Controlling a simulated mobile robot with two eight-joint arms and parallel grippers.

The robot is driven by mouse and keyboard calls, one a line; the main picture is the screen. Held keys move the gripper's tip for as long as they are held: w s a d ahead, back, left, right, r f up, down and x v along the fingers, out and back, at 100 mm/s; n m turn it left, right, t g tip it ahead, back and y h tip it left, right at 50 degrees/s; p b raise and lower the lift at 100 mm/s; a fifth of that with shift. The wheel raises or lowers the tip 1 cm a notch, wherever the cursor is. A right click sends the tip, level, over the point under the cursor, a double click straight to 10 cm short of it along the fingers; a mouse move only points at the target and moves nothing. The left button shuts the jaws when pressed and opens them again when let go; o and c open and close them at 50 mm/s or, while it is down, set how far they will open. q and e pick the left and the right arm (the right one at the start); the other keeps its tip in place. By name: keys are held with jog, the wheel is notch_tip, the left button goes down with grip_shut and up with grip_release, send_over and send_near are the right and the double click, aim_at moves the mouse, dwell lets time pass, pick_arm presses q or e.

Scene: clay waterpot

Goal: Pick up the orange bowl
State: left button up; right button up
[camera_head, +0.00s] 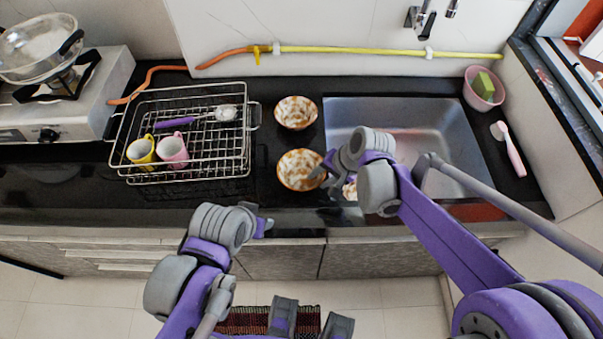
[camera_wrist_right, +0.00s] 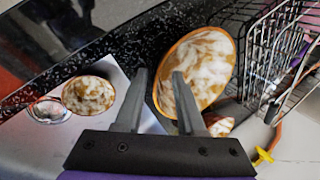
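An orange-rimmed bowl with a white-and-brown marbled inside (camera_head: 300,169) stands on the dark counter left of the sink; it also shows large in the right wrist view (camera_wrist_right: 205,62). A similar bowl (camera_head: 295,113) stands behind it. My right gripper (camera_head: 326,168) is at the front bowl's right edge. In the right wrist view the gripper (camera_wrist_right: 160,74) is open, one finger over the bowl's inside and the other outside its rim. Contact cannot be told. My left gripper (camera_head: 264,225) is in front of the counter edge, away from the bowls; its opening is unclear.
The metal sink (camera_head: 445,130) is right of the bowls; a marbled bowl (camera_wrist_right: 88,95) shows in it. A wire rack (camera_head: 215,165) with a yellow mug (camera_head: 141,151), a pink mug (camera_head: 173,150) and a purple-handled utensil (camera_head: 195,119) stands left. A pink container (camera_head: 482,90) stands at the right.

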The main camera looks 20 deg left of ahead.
jog(key=shift+f, duration=0.1)
grip_shut()
dwell(1.4)
